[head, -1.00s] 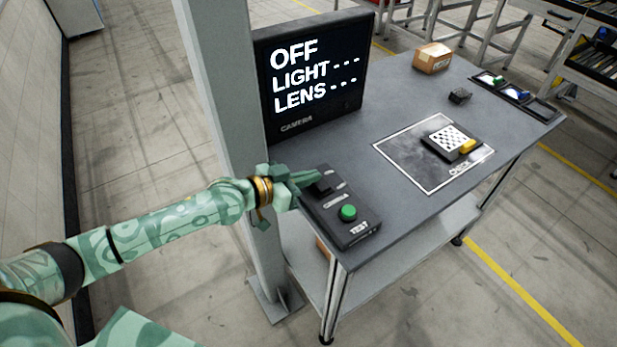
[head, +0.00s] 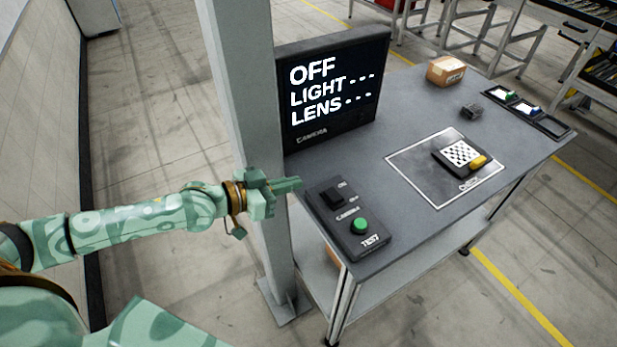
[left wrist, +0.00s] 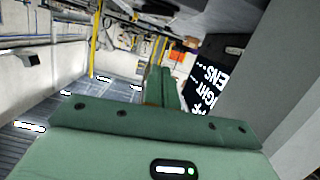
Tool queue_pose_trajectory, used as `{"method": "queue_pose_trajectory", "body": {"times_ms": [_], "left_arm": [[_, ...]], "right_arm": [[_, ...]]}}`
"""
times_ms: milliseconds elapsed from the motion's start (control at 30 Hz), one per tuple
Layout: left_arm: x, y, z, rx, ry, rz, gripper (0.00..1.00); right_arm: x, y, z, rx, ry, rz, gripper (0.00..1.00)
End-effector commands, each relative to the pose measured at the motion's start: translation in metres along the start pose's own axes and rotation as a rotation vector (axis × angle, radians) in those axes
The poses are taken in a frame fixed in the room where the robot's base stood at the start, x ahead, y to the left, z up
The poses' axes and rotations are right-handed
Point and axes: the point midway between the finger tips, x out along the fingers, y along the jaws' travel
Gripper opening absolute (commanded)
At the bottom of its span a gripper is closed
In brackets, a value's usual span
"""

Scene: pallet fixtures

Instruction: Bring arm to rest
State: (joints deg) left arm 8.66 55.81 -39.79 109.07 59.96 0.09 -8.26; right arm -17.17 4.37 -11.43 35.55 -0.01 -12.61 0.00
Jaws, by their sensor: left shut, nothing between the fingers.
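My left arm comes in from the left in the head view, patterned in green. My left gripper (head: 296,183) is shut and empty. It is beside the grey post and close to the left edge of the control box (head: 349,217), apart from its black switch (head: 332,196) and green button (head: 359,225). In the left wrist view the shut fingers (left wrist: 162,85) point away from the camera. The screen (head: 335,92) behind the box reads OFF, LIGHT and LENS with dashes; part of it shows in the left wrist view (left wrist: 208,88). My right gripper is not in view.
The grey post (head: 250,110) stands close to my left gripper. On the table (head: 400,120) are a checkered block (head: 462,153) in a white-outlined square, a cardboard box (head: 446,71), a small dark block (head: 471,111) and a tray (head: 552,126). Floor is open at left.

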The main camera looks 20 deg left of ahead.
Motion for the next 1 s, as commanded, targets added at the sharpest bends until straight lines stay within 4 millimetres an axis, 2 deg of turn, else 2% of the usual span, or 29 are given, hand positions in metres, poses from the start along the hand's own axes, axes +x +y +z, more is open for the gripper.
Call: {"method": "queue_pose_trajectory", "body": {"times_ms": [100, 200, 767, 867, 967, 1000], "left_arm": [[-0.013, -0.001, 0.001, 0.002, -0.002, -0.001, 0.00], [-0.018, 0.000, 0.000, 0.000, 0.000, 0.000, 0.00], [-0.018, -0.002, 0.001, 0.001, -0.001, -0.003, 0.00], [-0.015, -0.014, 0.020, 0.007, -0.021, -0.043, 0.00], [-0.011, -0.040, 0.068, 0.022, -0.082, -0.135, 0.00], [-0.011, -0.052, 0.097, 0.028, -0.124, -0.183, 0.00]], "right_arm": [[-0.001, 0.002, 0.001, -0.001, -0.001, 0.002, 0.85], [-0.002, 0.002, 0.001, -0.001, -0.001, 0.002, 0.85], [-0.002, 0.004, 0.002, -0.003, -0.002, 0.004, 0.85], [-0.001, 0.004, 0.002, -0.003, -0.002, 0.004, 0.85], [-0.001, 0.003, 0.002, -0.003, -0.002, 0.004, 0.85], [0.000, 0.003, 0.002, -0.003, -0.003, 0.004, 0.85]]}}
